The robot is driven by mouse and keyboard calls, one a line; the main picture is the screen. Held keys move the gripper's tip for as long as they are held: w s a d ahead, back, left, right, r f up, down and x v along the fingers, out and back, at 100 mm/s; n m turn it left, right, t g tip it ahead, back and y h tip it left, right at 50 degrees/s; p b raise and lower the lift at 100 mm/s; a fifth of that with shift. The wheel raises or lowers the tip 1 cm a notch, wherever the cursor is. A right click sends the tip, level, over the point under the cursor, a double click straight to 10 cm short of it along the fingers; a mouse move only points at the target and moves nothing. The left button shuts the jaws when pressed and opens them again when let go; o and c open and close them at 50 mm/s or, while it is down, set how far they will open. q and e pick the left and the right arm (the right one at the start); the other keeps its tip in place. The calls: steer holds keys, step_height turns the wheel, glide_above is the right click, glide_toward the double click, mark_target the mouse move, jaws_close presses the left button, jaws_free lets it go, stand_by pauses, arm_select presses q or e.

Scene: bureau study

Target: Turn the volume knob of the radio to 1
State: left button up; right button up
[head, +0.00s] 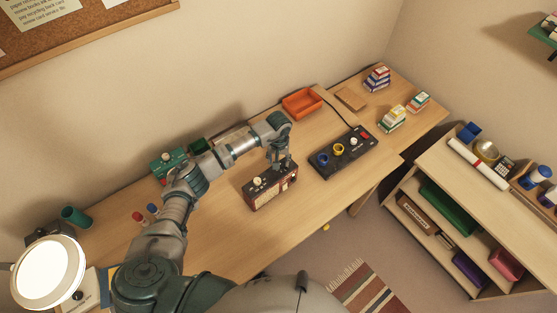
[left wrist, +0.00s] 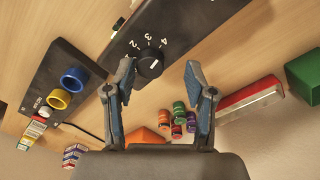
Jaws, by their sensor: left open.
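The radio (head: 262,200) is a dark red and black box on the desk, below my left gripper in the head view. In the left wrist view its dark top (left wrist: 190,25) carries a round black volume knob (left wrist: 150,67) with a white pointer mark. White numerals, with 2, 3 and 4 readable, stand around the knob; I cannot tell exactly which one the mark meets. My left gripper (left wrist: 155,75) is open, with one finger on each side of the knob in the picture. I see no contact with it. My right gripper is not in view.
A black panel (head: 343,155) with blue and yellow rings stands right of the radio. An orange tray (head: 302,104) is behind. A green device (head: 168,164) is to the left. Stacked small boxes (head: 392,119) are at the far right. The desk in front of the radio is clear.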

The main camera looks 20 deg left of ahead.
arm_select(q)
steer(key=shift+d+f, duration=0.25)
steer(key=shift+f, duration=0.05)
steer(key=shift+d+f, duration=0.1)
steer(key=shift+d, duration=0.6)
steer(key=c, duration=0.4)
steer(key=shift+a, duration=0.5)
jaws_close()
steer(key=shift+a+f, duration=0.1)
steer(key=shift+a, duration=0.05)
steer(key=shift+d, duration=0.3)
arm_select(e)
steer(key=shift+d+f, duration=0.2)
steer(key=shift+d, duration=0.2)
